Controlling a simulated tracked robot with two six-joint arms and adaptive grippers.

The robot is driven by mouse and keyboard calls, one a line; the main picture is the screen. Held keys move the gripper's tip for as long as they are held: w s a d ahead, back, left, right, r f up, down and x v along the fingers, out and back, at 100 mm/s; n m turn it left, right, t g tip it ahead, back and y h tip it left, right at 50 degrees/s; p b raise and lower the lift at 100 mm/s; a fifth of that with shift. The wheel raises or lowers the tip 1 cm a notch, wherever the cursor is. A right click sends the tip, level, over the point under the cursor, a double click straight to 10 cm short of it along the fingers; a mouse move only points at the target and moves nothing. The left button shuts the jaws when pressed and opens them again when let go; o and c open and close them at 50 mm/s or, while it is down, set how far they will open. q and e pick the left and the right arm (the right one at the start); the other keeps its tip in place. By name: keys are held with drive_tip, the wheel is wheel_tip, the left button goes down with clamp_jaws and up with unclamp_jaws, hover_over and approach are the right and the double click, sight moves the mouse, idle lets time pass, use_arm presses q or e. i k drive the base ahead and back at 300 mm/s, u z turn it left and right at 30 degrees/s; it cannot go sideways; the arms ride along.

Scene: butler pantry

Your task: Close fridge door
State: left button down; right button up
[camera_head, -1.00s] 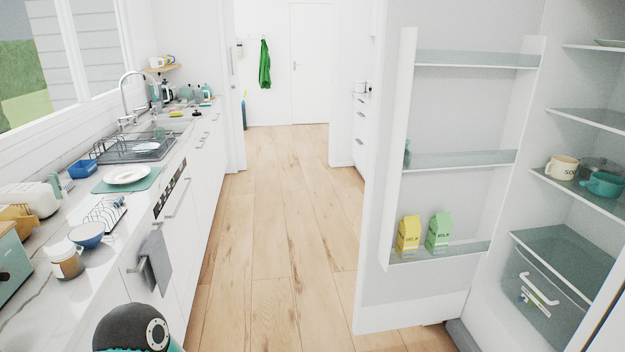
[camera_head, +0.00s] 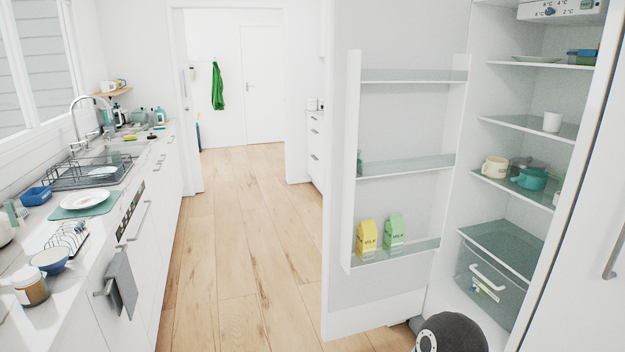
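The fridge door (camera_head: 405,119) stands wide open, its inner side with shelves facing me, right of the picture's middle. A yellow milk carton (camera_head: 366,237) and a green milk carton (camera_head: 394,232) stand on its lowest shelf. The open fridge (camera_head: 505,159) is to its right, with cups, a teal pot (camera_head: 531,178), plates and a drawer inside. A dark rounded part of my own arm shows at the bottom, in front of the fridge's lower part. Neither gripper is in view.
A white counter (camera_head: 77,232) with a sink, dish rack, plate and bowl runs along the left. A grey towel (camera_head: 121,285) hangs from its front. The wooden floor (camera_head: 236,230) between counter and fridge door is clear. A closed white panel with a handle (camera_head: 614,252) is at the right edge.

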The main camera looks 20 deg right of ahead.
sight(397, 72)
drive_tip(key=z, duration=0.6)
drive_tip(key=i, duration=1.25)
drive_tip(key=z, duration=0.65)
drive_tip(key=i, duration=0.65)
drive_tip(key=u, duration=0.05)
